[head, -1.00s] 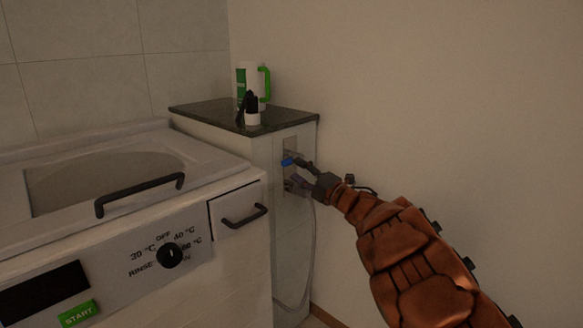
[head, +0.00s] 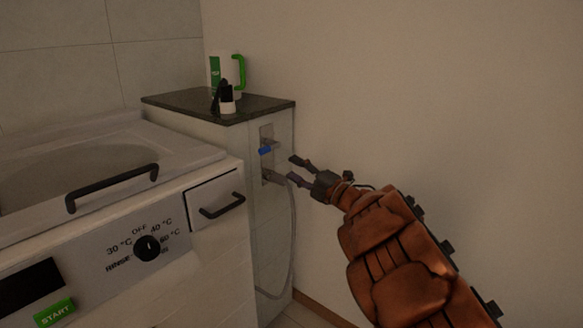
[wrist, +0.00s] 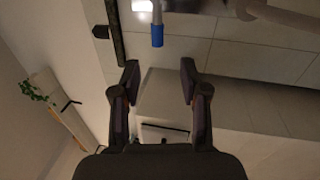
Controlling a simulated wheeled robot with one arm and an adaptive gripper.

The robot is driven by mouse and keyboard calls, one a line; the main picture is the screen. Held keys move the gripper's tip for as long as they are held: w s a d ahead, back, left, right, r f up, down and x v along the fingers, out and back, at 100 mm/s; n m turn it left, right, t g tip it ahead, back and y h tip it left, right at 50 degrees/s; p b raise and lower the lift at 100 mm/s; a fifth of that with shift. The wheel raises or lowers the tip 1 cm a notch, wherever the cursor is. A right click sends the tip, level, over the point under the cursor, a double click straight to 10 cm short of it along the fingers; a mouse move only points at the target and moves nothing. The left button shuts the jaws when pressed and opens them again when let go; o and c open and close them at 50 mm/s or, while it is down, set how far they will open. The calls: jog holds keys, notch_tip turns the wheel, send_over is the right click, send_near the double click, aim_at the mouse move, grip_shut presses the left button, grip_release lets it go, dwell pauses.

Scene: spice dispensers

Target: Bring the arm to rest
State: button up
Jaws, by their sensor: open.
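My gripper (head: 297,170) is open and empty. In the head view it stands to the right of a wall plate (head: 266,136) on the side of the low cabinet, with a gap between. A blue-tipped handle (head: 265,151) sticks out from that plate. In the wrist view the open fingers (wrist: 160,88) show with nothing between them, and the blue tip (wrist: 157,36) lies beyond them, apart from both. My arm reaches in from the lower right.
A white washing machine (head: 110,236) with a drawer (head: 215,200) fills the left. The cabinet's dark top (head: 180,104) holds a green and white container (head: 226,72) and a small black and white bottle (head: 227,98). A grey hose (head: 291,240) hangs below the plate. The wall at right is bare.

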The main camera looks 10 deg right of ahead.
jog(key=s+d+r+m+t+h+p, duration=0.1)
jog(key=d+r+m+t+h+p, duration=0.2)
jog(key=d+r+m+h+p, duration=1.1)
jog(key=s+d+r+m+g+h+p, duration=0.25)
jog(key=s+d+r+m+h, duration=0.2)
jog(key=s+d, duration=0.35)
jog(key=s+f+m+g+p, duration=0.3)
jog(key=s+m+g+p, duration=0.45)
jog(key=s, duration=1.05)
jog(key=s+a+r+g+y+p, duration=0.1)
jog(key=s+a+g+p, duration=0.3)
jog(key=s, duration=0.9)
jog(key=s+a+r+m+g+y+p, duration=0.1)
jog(key=s+a+g+y+p, duration=0.2)
jog(key=s+a, duration=0.6)
jog(key=s+g+p, duration=0.1)
jog(key=s+g, duration=0.1)
jog(key=s, duration=0.3)
jog(key=shift+a+m+p, duration=0.3)
jog(key=shift+a, duration=0.05)
